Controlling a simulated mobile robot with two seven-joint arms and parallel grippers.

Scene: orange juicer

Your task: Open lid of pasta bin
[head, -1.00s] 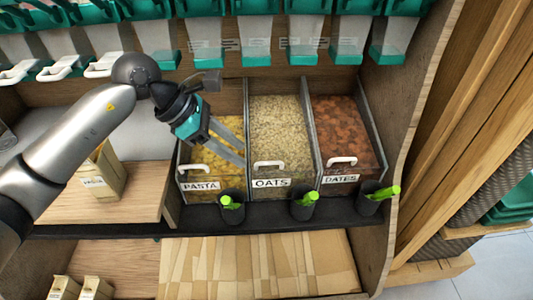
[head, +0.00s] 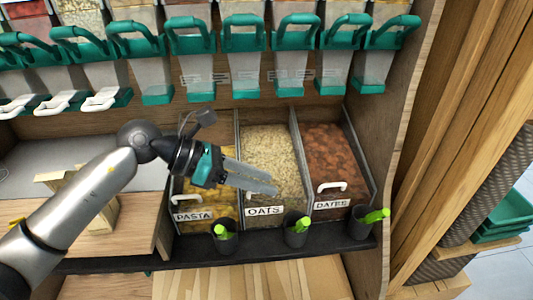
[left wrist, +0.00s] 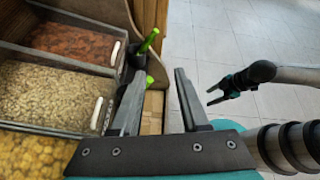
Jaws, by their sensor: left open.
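The pasta bin (head: 193,216) is the leftmost of three bins in the head view, with yellow pasta inside and a PASTA label on its front. Its lid looks closed, though my arm covers part of it. Yellow pasta (left wrist: 35,155) also shows at the lower left of the left wrist view. My left gripper (head: 270,181) is open and empty. Its fingers point right, above the front of the oats bin (head: 264,210), beyond the pasta bin. In the left wrist view (left wrist: 160,75) its fingers are apart with nothing between them. My right gripper (left wrist: 217,94) shows there with fingers apart.
The dates bin (head: 330,204) stands right of the oats. Dark cups with green-handled scoops (head: 224,236) line the ledge before the bins. Dispensers with teal handles (head: 245,35) hang above. A wooden side panel (head: 395,160) bounds the right.

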